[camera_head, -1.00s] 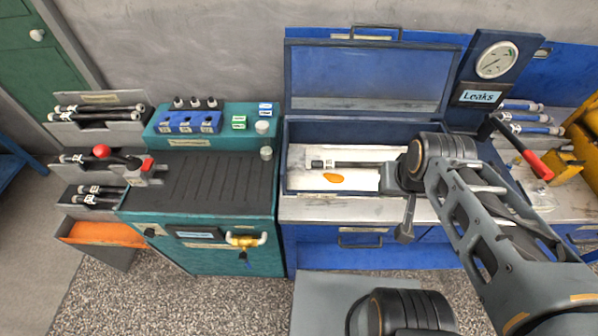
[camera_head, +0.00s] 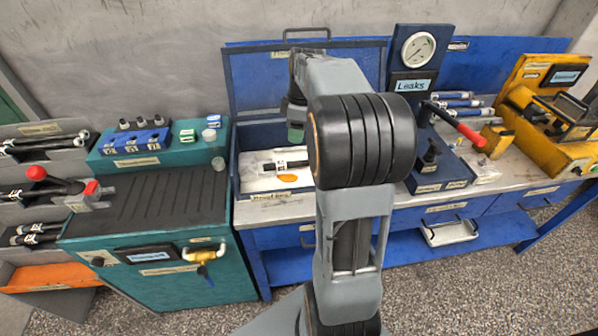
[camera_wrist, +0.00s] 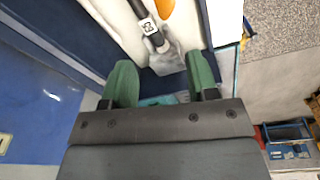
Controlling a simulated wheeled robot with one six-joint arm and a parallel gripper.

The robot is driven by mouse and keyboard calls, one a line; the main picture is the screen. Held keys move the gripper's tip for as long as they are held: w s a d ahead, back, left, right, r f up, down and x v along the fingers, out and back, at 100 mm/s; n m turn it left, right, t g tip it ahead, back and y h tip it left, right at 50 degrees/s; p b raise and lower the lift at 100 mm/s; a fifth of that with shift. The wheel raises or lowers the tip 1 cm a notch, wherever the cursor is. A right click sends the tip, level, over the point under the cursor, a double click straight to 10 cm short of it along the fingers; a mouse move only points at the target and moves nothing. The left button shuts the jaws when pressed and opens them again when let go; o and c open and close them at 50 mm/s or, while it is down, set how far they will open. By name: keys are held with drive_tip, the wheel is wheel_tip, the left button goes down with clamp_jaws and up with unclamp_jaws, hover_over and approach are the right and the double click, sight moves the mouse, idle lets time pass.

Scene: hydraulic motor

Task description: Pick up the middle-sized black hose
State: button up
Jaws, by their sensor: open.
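A black hose (camera_head: 286,164) with metal ends and a white label lies in the open blue box (camera_head: 236,178). In the wrist view this hose (camera_wrist: 138,10) shows its labelled end and grey fitting just beyond the fingers. My gripper (camera_wrist: 161,82) is open and empty, its two green fingers apart, with nothing between the tips. In the head view my gripper (camera_head: 296,122) hangs over the box, partly hidden by my arm, which also covers the hose's right part. More black hoses lie in the left rack, on its top shelf (camera_head: 45,143) and bottom shelf (camera_head: 35,233). I cannot tell which is middle-sized.
An orange piece (camera_head: 287,178) lies beside the hose in the box. The raised lid (camera_head: 250,85) stands behind. A gauge panel (camera_head: 412,65) and a red-handled device (camera_head: 455,125) are to the right. A teal bench (camera_head: 150,215) stands left, a yellow machine (camera_head: 550,115) far right.

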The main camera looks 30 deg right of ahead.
drive_tip(key=w+d+f+n+b, duration=0.1)
drive_tip(key=w+d+f+n, duration=0.1)
drive_tip(key=d+f, duration=0.3)
hover_over(305, 161)
drive_tip(key=shift+n+y, duration=0.4)
drive_tip(key=f, duration=0.4)
drive_tip(key=f+b, duration=0.1)
drive_tip(key=f, duration=0.1)
drive_tip(key=shift+s+d+f, duration=0.1)
drive_tip(key=shift+s+d, duration=0.15)
drive_tip(key=shift+d, duration=0.1)
drive_tip(key=shift+w+a+f, duration=0.15)
drive_tip(key=shift+f, duration=1.35)
drive_tip(key=shift+w+a+f, duration=0.15)
drive_tip(key=shift+f, duration=1.35)
drive_tip(key=shift+r, duration=0.1)
clamp_jaws()
